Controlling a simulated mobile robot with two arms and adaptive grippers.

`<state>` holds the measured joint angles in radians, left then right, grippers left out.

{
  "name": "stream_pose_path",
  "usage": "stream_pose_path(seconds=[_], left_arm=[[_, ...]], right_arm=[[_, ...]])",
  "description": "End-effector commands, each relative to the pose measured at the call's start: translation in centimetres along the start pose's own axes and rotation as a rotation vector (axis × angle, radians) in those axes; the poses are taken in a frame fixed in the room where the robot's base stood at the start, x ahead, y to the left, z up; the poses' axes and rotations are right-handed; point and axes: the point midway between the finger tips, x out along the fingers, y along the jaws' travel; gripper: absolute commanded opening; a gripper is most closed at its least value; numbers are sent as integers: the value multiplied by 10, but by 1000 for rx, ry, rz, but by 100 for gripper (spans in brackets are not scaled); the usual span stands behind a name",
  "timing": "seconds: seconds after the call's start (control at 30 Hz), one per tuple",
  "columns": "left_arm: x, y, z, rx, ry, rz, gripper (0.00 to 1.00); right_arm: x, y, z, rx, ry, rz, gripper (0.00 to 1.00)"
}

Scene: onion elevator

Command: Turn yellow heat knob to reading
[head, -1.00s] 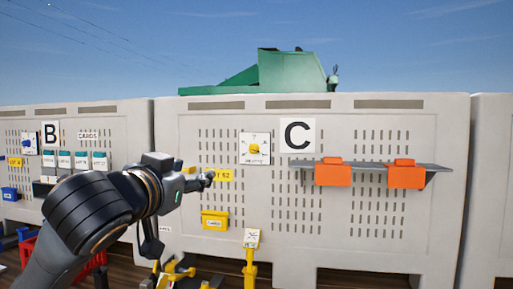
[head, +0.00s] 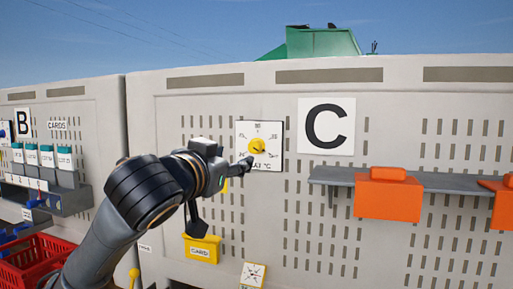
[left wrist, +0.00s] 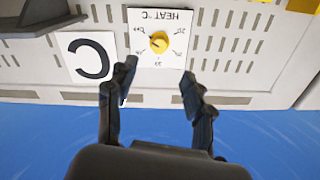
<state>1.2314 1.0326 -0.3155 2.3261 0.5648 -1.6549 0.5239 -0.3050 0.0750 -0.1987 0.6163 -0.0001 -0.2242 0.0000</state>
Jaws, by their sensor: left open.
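The yellow heat knob (head: 258,145) sits in the middle of a white dial plate (head: 274,128) on the grey slotted panel. My left gripper (head: 247,164) is in front of the plate's lower left part and hides some of its lettering. In the left wrist view the plate looks upside down, with "HEAT °C" on it, and the knob (left wrist: 159,41) shows beyond the gap between the open fingers (left wrist: 159,74). The fingers are empty and appear apart from the knob. The pointer's exact reading is too small to tell. My right gripper is not in view.
A "C" sign (head: 326,126) is right of the dial. A grey shelf (head: 335,176) with orange boxes (head: 388,195) juts out further right. A yellow card box (head: 202,249) hangs below my arm. A red crate (head: 38,262) stands at lower left.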

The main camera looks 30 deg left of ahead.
Motion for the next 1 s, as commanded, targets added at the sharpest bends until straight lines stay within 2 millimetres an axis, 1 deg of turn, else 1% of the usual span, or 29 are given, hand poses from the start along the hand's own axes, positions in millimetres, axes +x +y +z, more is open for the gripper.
stream_pose_path(seconds=[0.03,0.17,0.4,0.53,0.7,0.83,1.0], left_arm=[[9,0,-1,1,-6,1,52],[35,-1,-2,1,-8,0,52],[86,-1,-3,0,-7,1,52],[107,-1,-2,1,-5,0,52],[122,0,-1,1,-3,0,52],[126,0,0,2,-1,1,52],[126,0,1,2,-1,1,52]], right_arm=[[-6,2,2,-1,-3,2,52],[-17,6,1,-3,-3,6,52],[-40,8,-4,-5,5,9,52],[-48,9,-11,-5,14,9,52],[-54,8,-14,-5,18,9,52],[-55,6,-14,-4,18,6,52],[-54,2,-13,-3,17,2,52]])
